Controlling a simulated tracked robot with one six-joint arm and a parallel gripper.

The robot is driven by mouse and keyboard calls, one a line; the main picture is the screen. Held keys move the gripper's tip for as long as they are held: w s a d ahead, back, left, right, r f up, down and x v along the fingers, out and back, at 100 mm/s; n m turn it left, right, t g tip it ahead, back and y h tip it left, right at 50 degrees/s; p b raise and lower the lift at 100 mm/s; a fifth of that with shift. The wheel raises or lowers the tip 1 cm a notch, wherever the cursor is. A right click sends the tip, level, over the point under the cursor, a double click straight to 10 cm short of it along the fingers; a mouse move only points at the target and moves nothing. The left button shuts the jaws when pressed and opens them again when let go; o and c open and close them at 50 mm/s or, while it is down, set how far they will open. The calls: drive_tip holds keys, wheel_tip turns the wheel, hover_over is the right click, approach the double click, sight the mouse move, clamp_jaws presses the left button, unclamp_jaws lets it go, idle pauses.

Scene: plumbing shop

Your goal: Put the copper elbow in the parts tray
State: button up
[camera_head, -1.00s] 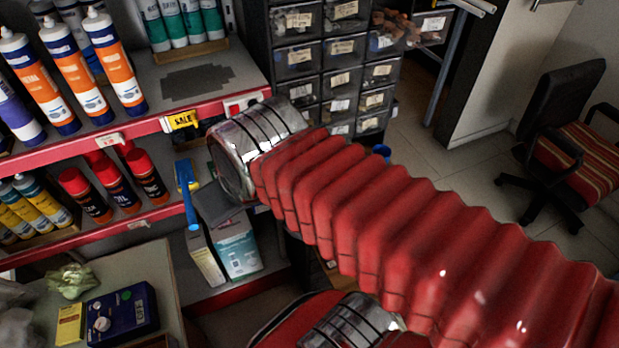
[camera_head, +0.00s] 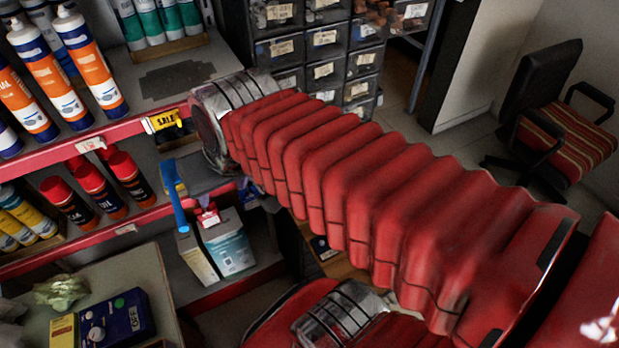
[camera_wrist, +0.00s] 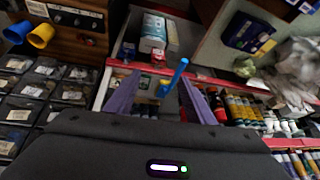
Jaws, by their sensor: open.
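I cannot make out a copper elbow in either view. No parts tray can be told for certain either. My gripper (camera_wrist: 160,78) shows in the wrist view as two purple-grey fingers spread apart, with nothing held between them. Beyond the fingers are shelves, a blue upright handle (camera_wrist: 178,73) and a small red object (camera_wrist: 158,57). In the head view my red arm hides much of the middle, and my fingers cannot be clearly told there. Small brownish pieces, too small to identify, lie in an open drawer (camera_head: 414,12) at the top.
Red-edged shelves (camera_head: 95,147) with tubes and spray cans stand at the left. White boxes (camera_head: 222,247) sit on the lower shelf. A labelled drawer cabinet (camera_head: 325,40) is behind the arm. An office chair (camera_head: 555,115) stands right; floor shows between it and the cabinet.

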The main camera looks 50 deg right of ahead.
drive_tip(key=w+d+f+m+g, duration=0.1)
drive_tip(key=w+d+f+m, duration=0.25)
drive_tip(key=d+m, duration=0.2)
drive_tip(key=w+d+f+m+y, duration=0.1)
drive_tip(key=w+d+f+m, duration=0.3)
drive_tip(key=d, duration=0.3)
drive_tip(key=w+d+f+m+g, duration=0.1)
drive_tip(key=w+d+f+m, duration=0.1)
drive_tip(key=w+d+m, duration=0.3)
drive_tip(key=s+d+f+m, duration=0.2)
drive_tip(key=d+f+m, duration=0.5)
drive_tip(key=d, duration=0.3)
drive_tip(key=s+d+f+m+y, duration=0.1)
drive_tip(key=s+d+f+m, duration=0.1)
drive_tip(key=d+f+m, duration=0.4)
drive_tip(key=d+f, duration=0.3)
drive_tip(key=d, duration=0.2)
drive_tip(key=shift+s+d+f+m+t, duration=0.15)
drive_tip(key=shift+s+m+t, duration=0.05)
drive_tip(key=shift+m+t, duration=0.15)
drive_tip(key=x, duration=0.8)
drive_tip(key=shift+w+f, duration=0.1)
drive_tip(key=shift+f, duration=0.15)
